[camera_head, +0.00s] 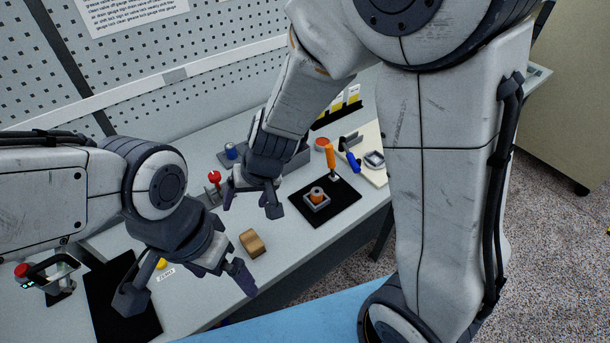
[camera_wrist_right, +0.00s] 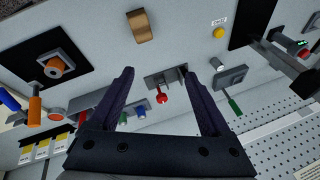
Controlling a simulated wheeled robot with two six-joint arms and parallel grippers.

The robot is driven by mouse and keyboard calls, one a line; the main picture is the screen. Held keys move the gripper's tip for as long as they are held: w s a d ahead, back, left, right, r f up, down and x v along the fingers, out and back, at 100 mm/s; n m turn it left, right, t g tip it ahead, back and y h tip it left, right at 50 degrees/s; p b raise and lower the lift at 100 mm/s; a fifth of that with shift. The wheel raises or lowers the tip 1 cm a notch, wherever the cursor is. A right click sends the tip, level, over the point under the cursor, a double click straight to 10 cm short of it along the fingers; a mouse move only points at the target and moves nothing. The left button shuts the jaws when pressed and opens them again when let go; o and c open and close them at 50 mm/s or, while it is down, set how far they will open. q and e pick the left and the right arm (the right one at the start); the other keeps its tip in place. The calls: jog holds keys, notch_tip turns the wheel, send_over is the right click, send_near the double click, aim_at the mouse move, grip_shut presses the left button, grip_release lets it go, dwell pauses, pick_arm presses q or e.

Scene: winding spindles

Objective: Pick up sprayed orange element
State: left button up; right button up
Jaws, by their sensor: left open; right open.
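The orange element (camera_head: 317,192) is a small ring-shaped piece seated in a grey square holder (camera_head: 318,204) on a black mat (camera_head: 345,205). It also shows in the right wrist view at upper left (camera_wrist_right: 55,66). My right gripper (camera_head: 251,205) is open and empty above the table, left of that mat; its fingers show in the wrist view (camera_wrist_right: 156,75), apart from the orange element. My left gripper (camera_head: 188,288) is open and empty above the front left of the table, farther from the element.
An orange-handled tool (camera_head: 331,158) stands at the mat's back edge, with a blue-handled tool (camera_head: 352,160) beyond. A tan curved block (camera_head: 252,243) lies between my left gripper and the mat. A red-knobbed device (camera_head: 214,178) stands behind my right gripper. A pegboard (camera_head: 220,45) backs the table.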

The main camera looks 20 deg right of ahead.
jog(key=w+d+f+m+t+h+p, duration=0.1)
jog(key=w+d+f+m+h+p, duration=0.2)
jog(key=w+d, duration=0.5)
jog(key=m+h, duration=0.3)
jog(key=m, duration=0.1)
send_near(316, 192)
jog(key=b+x, duration=0.2)
jog(key=x, duration=0.2)
jog(key=shift+d+f, duration=0.15)
jog(key=shift+b+x, duration=0.7)
jog(key=shift+x, duration=2.05)
pick_arm(q)
jog(key=shift+d+r, duration=0.1)
jog(key=shift+r, duration=0.3)
pick_arm(e)
grip_shut()
